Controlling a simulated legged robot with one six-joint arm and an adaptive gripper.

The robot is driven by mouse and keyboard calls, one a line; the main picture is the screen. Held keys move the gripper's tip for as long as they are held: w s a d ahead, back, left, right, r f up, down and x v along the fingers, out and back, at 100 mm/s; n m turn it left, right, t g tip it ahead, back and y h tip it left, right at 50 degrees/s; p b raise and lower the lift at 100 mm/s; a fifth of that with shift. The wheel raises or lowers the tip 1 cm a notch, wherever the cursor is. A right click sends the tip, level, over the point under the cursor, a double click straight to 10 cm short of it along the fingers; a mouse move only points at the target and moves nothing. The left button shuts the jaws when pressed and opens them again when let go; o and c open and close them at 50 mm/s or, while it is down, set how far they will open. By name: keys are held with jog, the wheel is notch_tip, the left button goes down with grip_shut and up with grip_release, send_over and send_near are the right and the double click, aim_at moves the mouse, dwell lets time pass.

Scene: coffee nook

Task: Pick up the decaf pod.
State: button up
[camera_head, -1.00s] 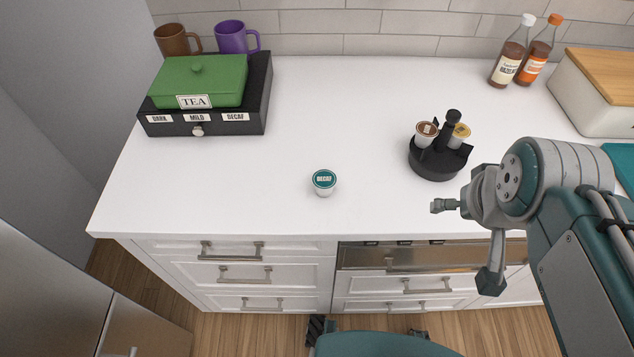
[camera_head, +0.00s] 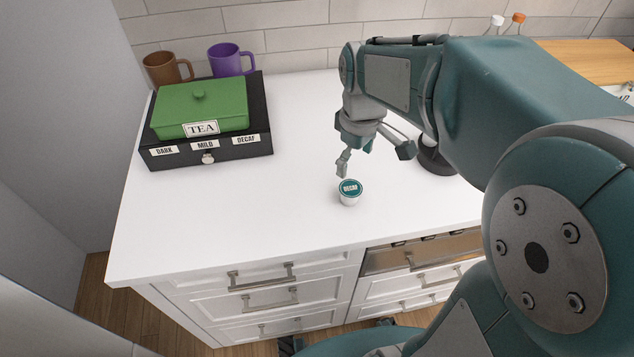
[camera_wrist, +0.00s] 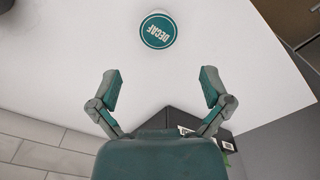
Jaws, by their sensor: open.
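The decaf pod (camera_head: 349,193) is a small white cup with a teal lid marked DECAF. It stands upright on the white counter, near its front edge. My gripper (camera_head: 373,163) is above the counter, just behind the pod in the head view, with its fingers spread. In the wrist view the pod (camera_wrist: 158,31) lies beyond the two open fingertips (camera_wrist: 160,90), roughly centred between them and apart from both. Nothing is between the fingers.
A black drawer box (camera_head: 167,158) labelled DARK, MILD and DECAF carries a green TEA box (camera_head: 190,105) at the left. Brown (camera_head: 163,68) and purple (camera_head: 229,60) mugs stand behind. A black pod holder (camera_head: 434,160) is partly hidden by my arm. Counter left of the pod is clear.

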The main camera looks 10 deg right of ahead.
aim_at(348, 187)
jog(key=shift+w+a+f, duration=0.2)
jog(key=f, duration=0.2)
jog(key=d+f, duration=0.1)
jog(key=f, duration=0.2)
jog(key=shift+d+f, duration=0.15)
jog(key=shift+a+f, duration=0.2)
jog(key=shift+f, duration=0.1)
jog(key=f, duration=0.2)
jog(key=a+f, duration=0.1)
jog(key=f, duration=0.1)
jog(key=shift+w+f, duration=0.15)
jog(key=shift+f, duration=0.05)
jog(key=shift+d+f, duration=0.15)
jog(key=shift+f, duration=0.1)
jog(key=shift+d, duration=0.25)
jog(key=shift+a, duration=0.1)
jog(key=c, duration=0.5)
jog(key=shift+a, duration=0.2)
jog(key=c, duration=0.4)
